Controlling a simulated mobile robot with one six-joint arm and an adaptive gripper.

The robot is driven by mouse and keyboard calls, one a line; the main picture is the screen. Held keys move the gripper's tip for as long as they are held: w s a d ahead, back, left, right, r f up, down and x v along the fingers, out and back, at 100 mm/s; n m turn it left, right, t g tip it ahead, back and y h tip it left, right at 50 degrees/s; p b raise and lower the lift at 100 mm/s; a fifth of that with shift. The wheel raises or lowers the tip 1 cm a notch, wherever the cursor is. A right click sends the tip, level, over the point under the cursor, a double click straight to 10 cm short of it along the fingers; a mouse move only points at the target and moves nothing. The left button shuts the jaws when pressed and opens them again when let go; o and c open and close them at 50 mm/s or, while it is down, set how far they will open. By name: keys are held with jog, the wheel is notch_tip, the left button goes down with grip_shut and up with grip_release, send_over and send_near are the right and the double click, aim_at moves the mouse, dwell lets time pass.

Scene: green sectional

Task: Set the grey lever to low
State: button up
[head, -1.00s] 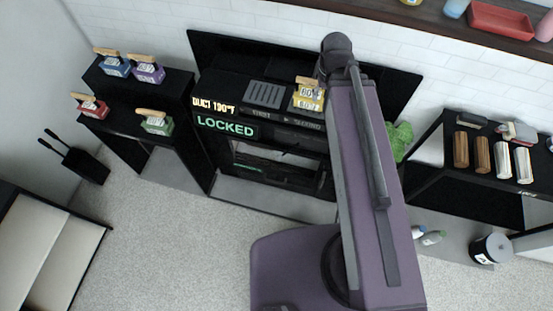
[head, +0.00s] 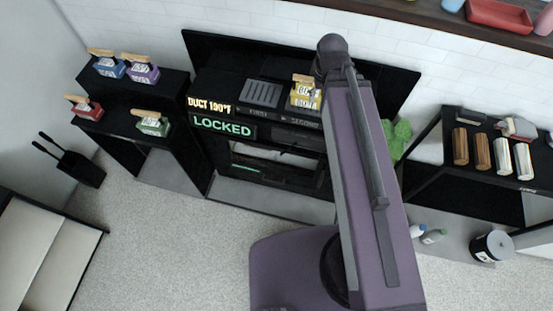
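A black stove-like unit (head: 300,212) stands against the white brick wall. Its lit displays read "DUCT 190°F" (head: 209,106) and "LOCKED" (head: 222,126). A grey slatted vent (head: 262,94) is on its top. A yellow labelled block with a wooden handle (head: 304,94) sits to the right of the vent, close to my arm. I cannot pick out a grey lever; my purple arm covers the unit's right part. My gripper does not show in the head view.
Blue (head: 109,68), purple (head: 143,72), red (head: 86,108) and green (head: 152,125) handled blocks stand on black shelves at left. Several log-like cylinders (head: 482,154) are on a right shelf. The carpet (head: 175,240) in front is clear.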

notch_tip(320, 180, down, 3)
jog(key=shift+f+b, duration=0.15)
jog(key=shift+b, duration=1)
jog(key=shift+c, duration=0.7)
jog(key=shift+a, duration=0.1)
